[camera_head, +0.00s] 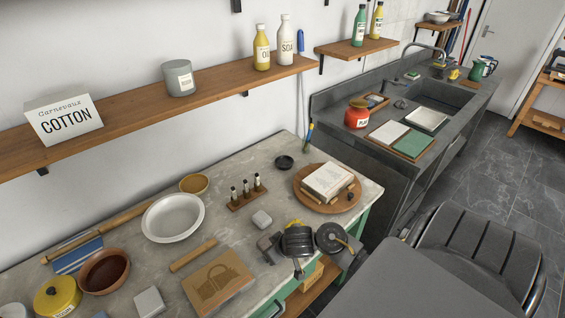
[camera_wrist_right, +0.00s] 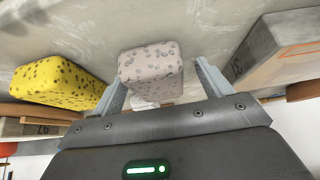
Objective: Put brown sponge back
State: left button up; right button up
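A greyish-brown speckled sponge (camera_wrist_right: 151,72) stands in the right wrist view, in front of and between the fingers of my right gripper (camera_wrist_right: 162,80). The fingers are wide apart, with a gap on the sponge's right side. A yellow speckled sponge (camera_wrist_right: 60,82) lies to its left. In the head view my right gripper (camera_head: 283,257) is low over the right edge of the workbench (camera_head: 225,220), fingers spread. My left gripper is out of view.
A wooden board with a basket picture (camera_head: 217,284), a white bowl (camera_head: 173,217), a bottle rack (camera_head: 246,195) and a round board with a book (camera_head: 327,181) crowd the bench. A numbered grey block (camera_wrist_right: 275,55) stands close right of the gripper in the wrist view.

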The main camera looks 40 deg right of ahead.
jog(key=p+v, duration=0.4)
jog(key=v, duration=0.6)
jog(key=shift+r+p, duration=0.3)
jog(key=shift+r, duration=0.05)
jog(key=shift+s, duration=0.15)
